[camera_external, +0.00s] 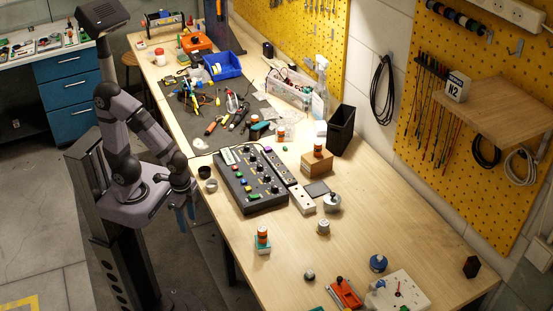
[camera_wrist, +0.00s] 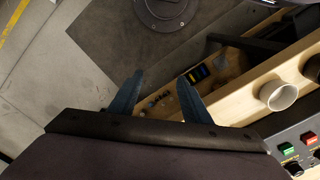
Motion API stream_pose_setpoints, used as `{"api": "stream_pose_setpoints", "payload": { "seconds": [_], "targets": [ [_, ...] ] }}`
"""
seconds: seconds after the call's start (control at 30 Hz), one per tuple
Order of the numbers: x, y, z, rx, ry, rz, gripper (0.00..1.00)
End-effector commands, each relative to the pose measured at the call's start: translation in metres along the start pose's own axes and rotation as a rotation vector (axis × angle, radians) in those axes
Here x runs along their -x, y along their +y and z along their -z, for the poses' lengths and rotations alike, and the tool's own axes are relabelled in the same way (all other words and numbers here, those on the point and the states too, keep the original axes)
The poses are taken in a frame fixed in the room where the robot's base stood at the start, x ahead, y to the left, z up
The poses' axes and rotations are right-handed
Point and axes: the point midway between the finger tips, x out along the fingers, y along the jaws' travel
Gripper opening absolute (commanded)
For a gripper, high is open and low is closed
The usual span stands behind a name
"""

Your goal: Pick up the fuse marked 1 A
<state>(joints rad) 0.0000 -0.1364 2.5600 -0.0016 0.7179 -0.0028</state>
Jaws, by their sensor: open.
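No marking of 1 A can be read in either view, so I cannot tell which thing is that fuse. Three small orange cylinders with pale bands stand on the bench: one on a teal-and-white block near the front (camera_external: 263,234), one on a wooden box (camera_external: 318,149), one farther back (camera_external: 281,134). Whether they are fuses is unclear. In the wrist view a small dark block with blue and yellow parts (camera_wrist: 198,73) lies on a wooden strip beyond the fingers. My gripper (camera_external: 187,214) hangs beside the bench's left edge; in the wrist view its blue fingers (camera_wrist: 156,98) are apart and empty.
A dark control box (camera_external: 252,180) with coloured buttons lies near my gripper. A small pale cup (camera_wrist: 278,95) stands near the bench edge. A black bin (camera_external: 341,130), blue tray (camera_external: 222,66) and scattered tools stand farther back. The right bench (camera_external: 400,215) has free room.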

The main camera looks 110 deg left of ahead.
Motion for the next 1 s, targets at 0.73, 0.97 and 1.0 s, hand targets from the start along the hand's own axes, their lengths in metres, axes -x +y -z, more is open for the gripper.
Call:
{"api": "stream_pose_setpoints", "payload": {
  "seconds": [0.73,0.97,1.0],
  "targets": [
    [0.008,-0.007,0.028,0.002,0.071,0.033,0.38],
    [0.065,-0.024,0.163,-0.003,0.431,0.124,0.38],
    [0.083,-0.023,0.194,-0.011,0.52,0.129,0.38]
  ]
}}
